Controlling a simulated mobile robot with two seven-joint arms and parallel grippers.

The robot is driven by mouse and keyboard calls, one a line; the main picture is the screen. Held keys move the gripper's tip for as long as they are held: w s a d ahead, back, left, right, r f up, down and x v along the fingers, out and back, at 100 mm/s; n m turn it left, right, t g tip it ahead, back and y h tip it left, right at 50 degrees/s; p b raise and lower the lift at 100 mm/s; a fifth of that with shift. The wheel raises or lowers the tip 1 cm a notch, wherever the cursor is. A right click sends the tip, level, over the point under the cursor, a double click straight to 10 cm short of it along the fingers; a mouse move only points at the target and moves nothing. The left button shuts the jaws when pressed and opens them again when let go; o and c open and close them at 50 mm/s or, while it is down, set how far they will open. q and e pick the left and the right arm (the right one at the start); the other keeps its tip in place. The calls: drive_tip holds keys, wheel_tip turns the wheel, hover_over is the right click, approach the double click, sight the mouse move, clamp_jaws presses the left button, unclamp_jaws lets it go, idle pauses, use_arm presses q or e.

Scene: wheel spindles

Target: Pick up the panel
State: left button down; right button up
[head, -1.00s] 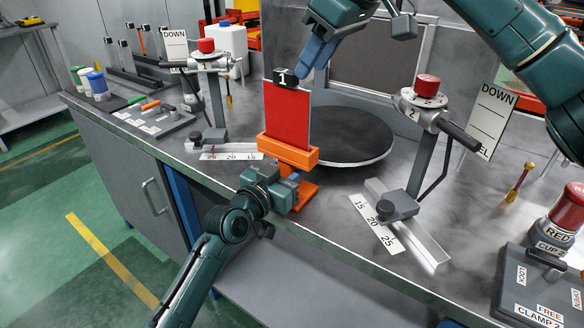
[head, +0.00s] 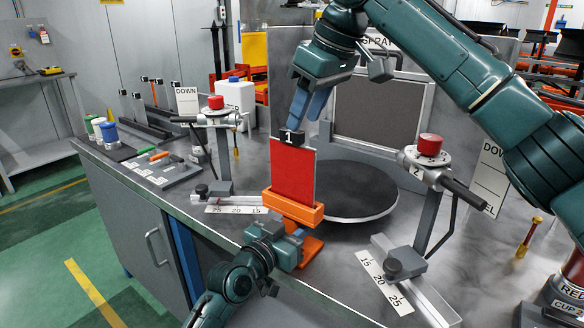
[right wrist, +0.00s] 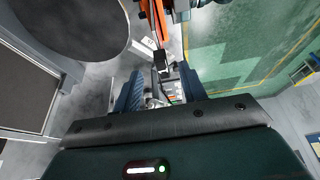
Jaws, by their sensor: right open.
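The panel (head: 293,175) is a flat red plate standing upright in an orange holder (head: 291,207) near the table's front edge. A black block marked 1 (head: 291,137) sits on its top edge. My right gripper (head: 303,116) is open, pointing down just above the block. In the right wrist view the block (right wrist: 160,61) lies ahead, between the lines of my two blue fingers (right wrist: 159,90), and nothing is gripped. My left gripper (head: 289,248) is low at the front of the orange holder's base; its finger gap is unclear, as is whether it touches.
A dark round turntable (head: 350,190) is right behind the panel. Clamp stands with red knobs rise at left (head: 216,103) and right (head: 430,145), with slide rails and scales before them. A tool tray (head: 160,168) and bottles stand at far left.

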sight(292, 143)
drive_tip(key=shift+a+x, duration=0.1)
drive_tip(key=shift+x, duration=1.55)
drive_tip(key=shift+a+x, duration=0.15)
drive_tip(key=shift+x, duration=1.55)
drive_tip(key=shift+r, duration=0.1)
clamp_jaws()
